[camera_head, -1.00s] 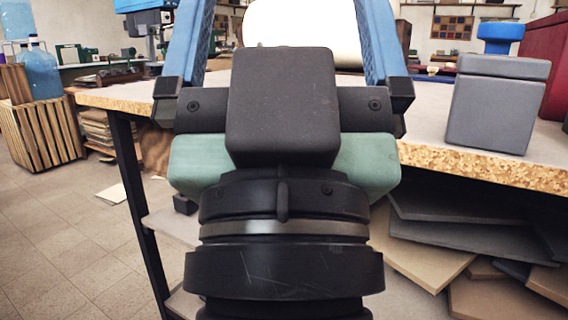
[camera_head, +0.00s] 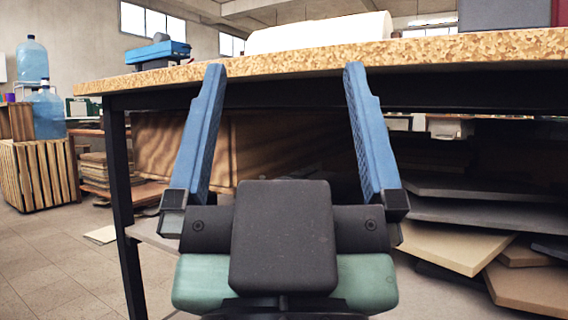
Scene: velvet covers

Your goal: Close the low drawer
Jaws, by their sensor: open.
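No drawer can be made out for certain. A brown wood-grained panel (camera_head: 265,145) shows under the table, behind and between my fingers; I cannot tell whether it is part of a drawer. My gripper (camera_head: 284,68) is open and empty, with its two blue fingers wide apart and pointing forward and up. In the picture, the fingertips overlap the front edge of the table (camera_head: 440,50). The gripper's body hides the lower part of the space beneath.
Boards (camera_head: 460,240) are stacked under the table on the right. A black table leg (camera_head: 122,200) stands on the left. A white roll (camera_head: 320,32) and a blue tool (camera_head: 158,52) lie on top. A slatted wooden crate (camera_head: 40,175) stands far left, with open floor before it.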

